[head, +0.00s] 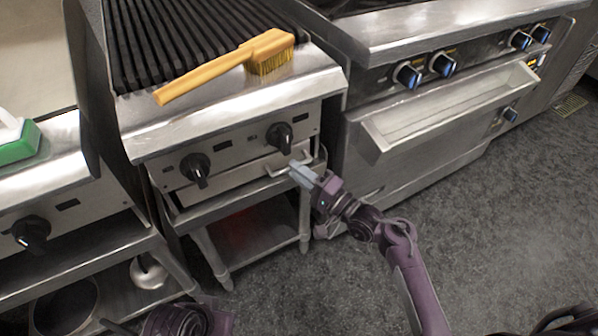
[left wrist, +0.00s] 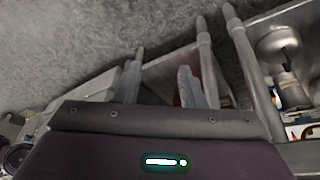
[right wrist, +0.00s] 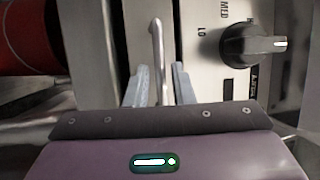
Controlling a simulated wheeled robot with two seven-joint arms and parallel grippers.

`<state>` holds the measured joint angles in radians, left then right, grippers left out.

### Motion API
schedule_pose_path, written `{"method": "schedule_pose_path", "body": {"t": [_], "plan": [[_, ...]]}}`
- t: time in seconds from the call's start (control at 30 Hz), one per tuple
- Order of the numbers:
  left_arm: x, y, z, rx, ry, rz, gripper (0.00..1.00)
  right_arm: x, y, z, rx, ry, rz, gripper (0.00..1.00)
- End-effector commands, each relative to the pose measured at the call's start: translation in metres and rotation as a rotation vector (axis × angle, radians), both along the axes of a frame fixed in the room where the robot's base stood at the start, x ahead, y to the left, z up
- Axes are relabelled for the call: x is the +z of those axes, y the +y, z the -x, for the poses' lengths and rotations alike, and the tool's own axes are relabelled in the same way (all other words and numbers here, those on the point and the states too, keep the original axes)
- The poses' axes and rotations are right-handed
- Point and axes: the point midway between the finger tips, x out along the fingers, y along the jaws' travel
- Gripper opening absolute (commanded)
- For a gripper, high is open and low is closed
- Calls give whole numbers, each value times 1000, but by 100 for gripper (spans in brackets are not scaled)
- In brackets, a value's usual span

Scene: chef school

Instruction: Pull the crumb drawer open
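The crumb drawer (head: 228,184) is a metal front below the two black knobs of the grill. I cannot tell whether it is fully closed. Its bar handle (head: 277,172) sticks out at the right end. My right gripper (head: 298,171) is at this handle. In the right wrist view the handle (right wrist: 156,60) runs between the fingertips of the right gripper (right wrist: 160,78), with gaps showing on both sides. My left gripper (left wrist: 160,82) is open and empty in the left wrist view, pointing toward the floor and stand legs. Its fingertips are not visible in the head view.
A yellow-handled brush (head: 225,66) lies on the grill's front ledge. The grill stand's shelf (head: 250,232) is below the drawer. An oven with a long open-topped front trough (head: 450,100) stands to the right. Grey floor (head: 480,215) in front is clear.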

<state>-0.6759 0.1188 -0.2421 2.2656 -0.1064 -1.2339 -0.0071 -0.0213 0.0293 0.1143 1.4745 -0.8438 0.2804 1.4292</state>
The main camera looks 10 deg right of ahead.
Motion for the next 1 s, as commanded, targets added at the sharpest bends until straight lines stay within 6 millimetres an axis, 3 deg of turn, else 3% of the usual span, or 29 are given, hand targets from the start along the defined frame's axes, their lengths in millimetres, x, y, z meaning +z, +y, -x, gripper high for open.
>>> {"method": "schedule_pose_path", "body": {"t": [0.03, 0.17, 0.67, 1.0], "plan": [[0, 0, 0, 0, 0, 0, 36, 0, 0, 0, 0, 0, 0, 15], [0, 0, 0, 0, 0, 0, 36, 0, 0, 0, 0, 0, 0, 0], [5, 3, 3, 5, 20, -9, 36, 1, -2, 7, 0, 3, 0, 0], [18, 36, 15, 67, 183, -101, 36, 3, -13, 40, 0, 6, 1, 0]]}}
